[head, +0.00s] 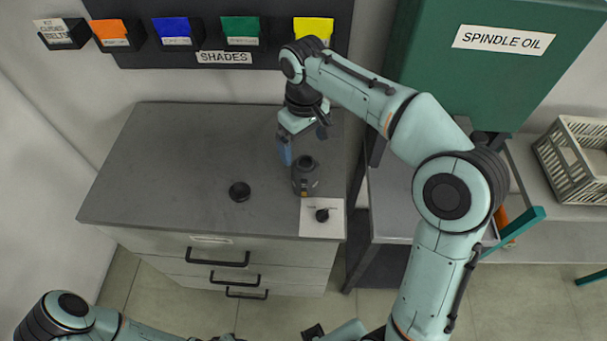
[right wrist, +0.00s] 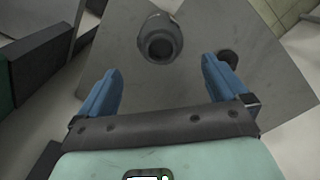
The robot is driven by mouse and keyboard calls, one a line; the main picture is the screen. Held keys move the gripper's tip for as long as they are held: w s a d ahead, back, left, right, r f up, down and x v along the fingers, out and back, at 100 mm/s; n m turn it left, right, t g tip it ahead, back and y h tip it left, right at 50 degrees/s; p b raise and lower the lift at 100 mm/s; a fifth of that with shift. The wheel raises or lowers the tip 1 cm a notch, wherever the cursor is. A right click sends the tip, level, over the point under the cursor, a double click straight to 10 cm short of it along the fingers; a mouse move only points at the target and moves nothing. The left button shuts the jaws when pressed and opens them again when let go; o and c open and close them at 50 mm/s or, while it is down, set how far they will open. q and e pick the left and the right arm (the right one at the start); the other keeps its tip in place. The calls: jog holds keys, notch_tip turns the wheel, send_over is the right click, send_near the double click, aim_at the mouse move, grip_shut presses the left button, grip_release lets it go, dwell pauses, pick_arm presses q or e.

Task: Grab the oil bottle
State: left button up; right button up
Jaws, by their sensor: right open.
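A dark grey bottle (head: 305,177) with a small orange mark stands upright on the grey bench top, near its right side. I take it for the oil bottle. In the right wrist view the bottle (right wrist: 160,38) shows its round dark top, beyond the fingertips and between their lines. My right gripper (head: 292,150) is open, its blue fingers (right wrist: 160,68) apart and empty. It is just behind the bottle in the head view; whether a finger touches it I cannot tell. My left arm shows at the lower left, but its gripper is not clearly seen.
A black round cup (head: 239,191) sits left of the bottle. A white card (head: 322,226) with a black knob lies in front of it. A green SPINDLE OIL cabinet (head: 480,85) stands at right. Shade bins (head: 176,32) line the back wall. The bench's left half is clear.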

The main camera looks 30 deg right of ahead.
aim_at(305, 162)
notch_tip(305, 162, down, 4)
jog(key=shift+r, duration=0.1)
jog(key=f, duration=0.1)
jog(key=f+b, duration=0.1)
jog(key=f, duration=0.1)
jog(key=shift+s+f, duration=0.3)
jog(key=shift+s, duration=0.1)
jog(key=shift+f, duration=0.5)
pick_arm(q)
jog(key=shift+s+f, duration=0.25)
jog(key=shift+f, duration=0.25)
jog(key=shift+s+f, duration=0.2)
jog(key=shift+f, duration=0.25)
pick_arm(e)
jog(key=c, duration=1.3)
